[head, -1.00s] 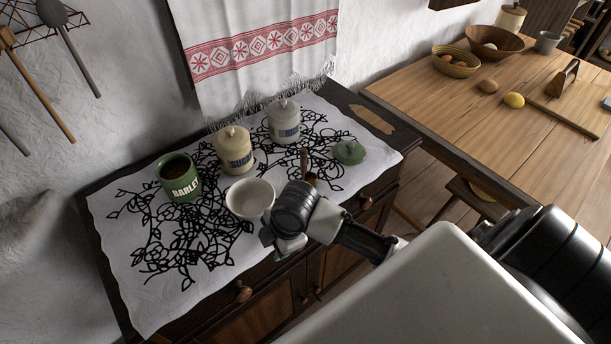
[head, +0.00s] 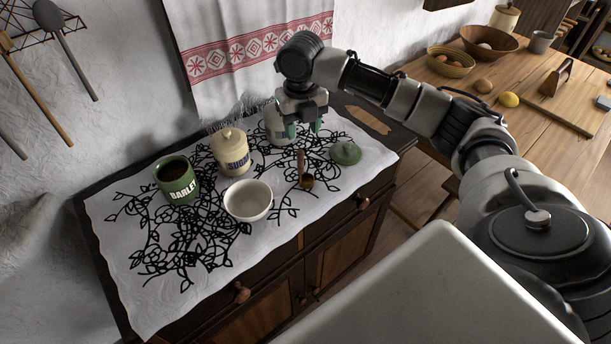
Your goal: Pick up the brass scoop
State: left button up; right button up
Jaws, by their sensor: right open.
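The brass scoop (head: 306,181) lies on the white cloth, between the white bowl and the green lid. Its brown handle points toward the wall and its small brass bowl toward the front edge. My right gripper (head: 303,131) is open and empty, pointing down above the cloth, just beyond the scoop's handle end and apart from it as far as I can see. The grey-white canister (head: 272,126) is partly hidden behind the gripper. My left gripper is not in view.
The white bowl (head: 248,200) stands left of the scoop, the green lid (head: 346,153) right of it. The SUGAR canister (head: 231,152) and the open green BARLEY canister (head: 177,180) stand further left. A patterned towel (head: 250,50) hangs behind. A wooden table (head: 480,95) is at right.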

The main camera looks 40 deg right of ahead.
aim_at(300, 150)
notch_tip(300, 150, down, 4)
jog(key=shift+f+p, duration=0.25)
jog(key=shift+p, duration=0.1)
jog(key=shift+f, duration=0.25)
jog(key=f, duration=0.1)
jog(key=f+p, duration=0.1)
jog(key=f, duration=0.1)
jog(key=f+p, duration=0.1)
jog(key=shift+w+a+f, duration=0.1)
jog(key=shift+w+f, duration=0.2)
jog(key=shift+f, duration=0.1)
grip_shut()
